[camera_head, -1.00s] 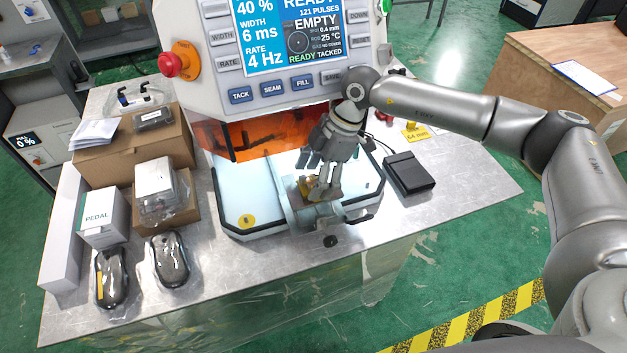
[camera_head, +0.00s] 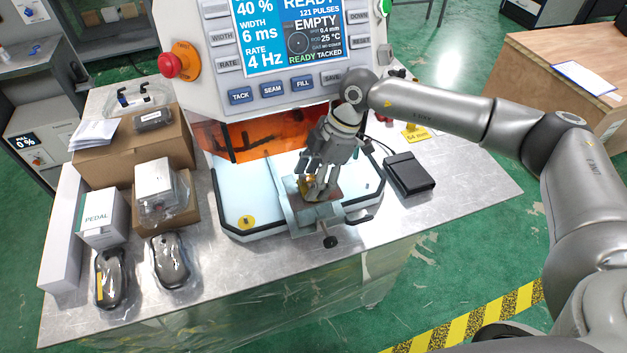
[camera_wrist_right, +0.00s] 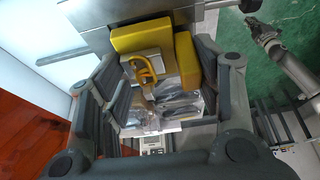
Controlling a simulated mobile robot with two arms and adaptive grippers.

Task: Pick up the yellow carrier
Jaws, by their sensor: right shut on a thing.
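The yellow carrier (camera_wrist_right: 145,68) shows in the right wrist view as a yellow loop between the fingers. In the head view a small part of it (camera_head: 305,187) shows at the fixture on the welder's tray. My right gripper (camera_head: 318,192) points down over the fixture and is shut on the carrier. Its fingers hide most of the carrier in the head view. I cannot tell whether the carrier is clear of the fixture. A grey arm end, seemingly my left gripper (camera_wrist_right: 257,29), shows small in the right wrist view; its jaws are unclear.
The welder's screen panel (camera_head: 290,45) and orange shield (camera_head: 260,137) stand just behind the gripper. A black pedal (camera_head: 409,174) lies to the right. Boxes (camera_head: 103,217) and two wrapped black items (camera_head: 170,260) fill the left. The bench's front right is clear.

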